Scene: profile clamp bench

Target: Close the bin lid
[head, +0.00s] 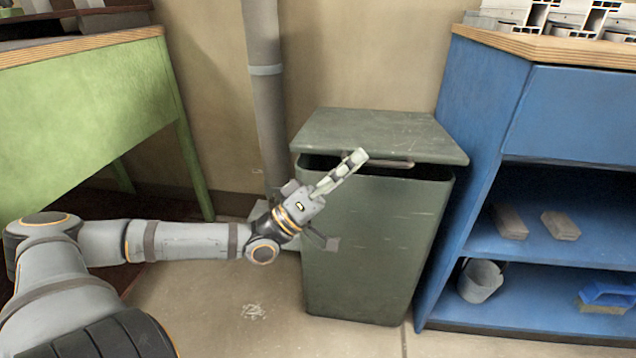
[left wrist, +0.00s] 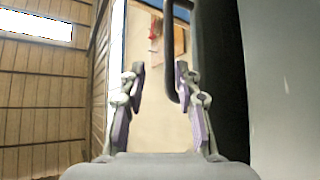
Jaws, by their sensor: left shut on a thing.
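The dark green bin (head: 372,240) stands on the floor between the green bench and the blue cabinet. Its lid (head: 380,130) is slightly raised, with a dark gap between it and the bin's rim. A bar handle (head: 392,164) runs along the lid's front edge. My left gripper (head: 354,160) reaches up from the left to the left end of this handle and is shut on it. In the left wrist view the dark handle (left wrist: 174,55) passes at the right finger of the gripper (left wrist: 158,80). My right gripper is not in view.
A blue cabinet (head: 480,150) with open shelves stands close on the bin's right. A grey pipe (head: 265,100) runs up the wall behind on the left. A green bench (head: 90,110) is at the left.

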